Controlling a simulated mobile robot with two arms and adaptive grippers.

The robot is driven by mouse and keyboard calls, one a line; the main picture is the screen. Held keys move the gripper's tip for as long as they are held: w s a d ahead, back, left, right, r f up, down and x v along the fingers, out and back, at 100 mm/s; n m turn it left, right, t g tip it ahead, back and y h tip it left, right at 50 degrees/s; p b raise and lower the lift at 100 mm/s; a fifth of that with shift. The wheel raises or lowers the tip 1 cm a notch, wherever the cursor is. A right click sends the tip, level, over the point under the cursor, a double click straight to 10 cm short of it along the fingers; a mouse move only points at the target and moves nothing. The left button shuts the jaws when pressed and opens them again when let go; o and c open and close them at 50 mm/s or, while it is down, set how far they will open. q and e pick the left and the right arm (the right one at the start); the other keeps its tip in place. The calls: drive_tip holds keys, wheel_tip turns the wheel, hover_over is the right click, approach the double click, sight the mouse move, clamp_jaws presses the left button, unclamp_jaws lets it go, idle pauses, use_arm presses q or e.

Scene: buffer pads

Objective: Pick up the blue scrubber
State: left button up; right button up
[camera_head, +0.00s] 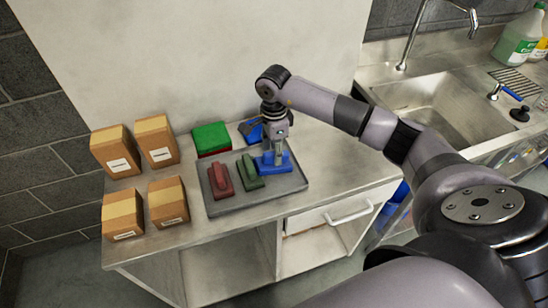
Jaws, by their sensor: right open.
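The blue scrubber (271,168) sits at the right end of a grey tray (244,201) on the metal counter, beside a green scrubber (251,183) and a red scrubber (220,187). My right gripper (275,153) points down right over the blue scrubber, its jaws open. The fingers overlap the top of the scrubber in this view, so whether they touch its handle is hard to tell. My left gripper is not in view.
Several cardboard boxes (115,151) stand on the left of the counter. A green-topped stack of pads (211,136) and a blue item (249,131) lie behind the tray. A sink (440,105) with a tap is at the right.

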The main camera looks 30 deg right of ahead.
drive_tip(key=shift+f, duration=1.05)
clamp_jaws()
